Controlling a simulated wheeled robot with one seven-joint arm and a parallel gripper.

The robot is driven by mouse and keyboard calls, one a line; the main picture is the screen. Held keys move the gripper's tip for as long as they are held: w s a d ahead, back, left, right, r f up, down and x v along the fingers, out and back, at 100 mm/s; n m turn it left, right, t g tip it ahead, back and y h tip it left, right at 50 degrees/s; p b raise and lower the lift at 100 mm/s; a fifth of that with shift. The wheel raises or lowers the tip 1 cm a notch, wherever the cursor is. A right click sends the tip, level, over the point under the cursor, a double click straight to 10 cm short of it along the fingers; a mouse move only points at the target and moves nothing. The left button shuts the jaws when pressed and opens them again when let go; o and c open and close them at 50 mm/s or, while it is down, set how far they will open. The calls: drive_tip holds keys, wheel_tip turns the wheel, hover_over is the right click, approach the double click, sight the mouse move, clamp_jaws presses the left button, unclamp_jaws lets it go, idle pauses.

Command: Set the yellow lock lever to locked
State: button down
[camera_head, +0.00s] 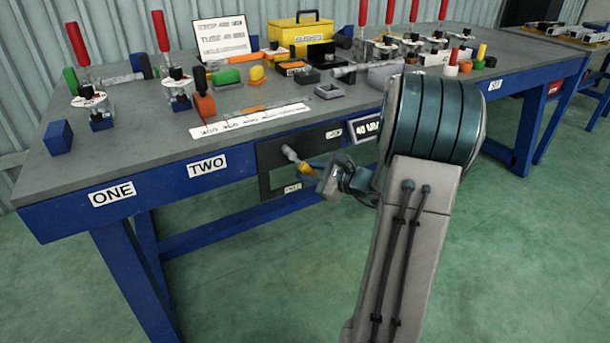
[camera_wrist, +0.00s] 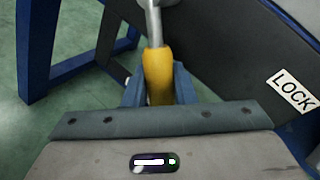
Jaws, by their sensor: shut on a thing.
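A LOCK label (camera_wrist: 291,91) is on the panel to the right in the wrist view. The fingertips are partly hidden by the grip.
The blue workbench (camera_head: 150,190) carries several red-handled clamps, a yellow toolbox (camera_head: 300,35) and small parts on top. Labels ONE and TWO mark its front edge. A blue table leg (camera_wrist: 38,50) stands at left in the wrist view. The green floor in front is clear.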

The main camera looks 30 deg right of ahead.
drive_tip(key=shift+d+r+n, duration=0.15)
drive_tip(key=shift+d+n, duration=0.05)
drive_tip(key=shift+n, duration=0.1)
drive_tip(key=c, duration=1.2)
unclamp_jaws()
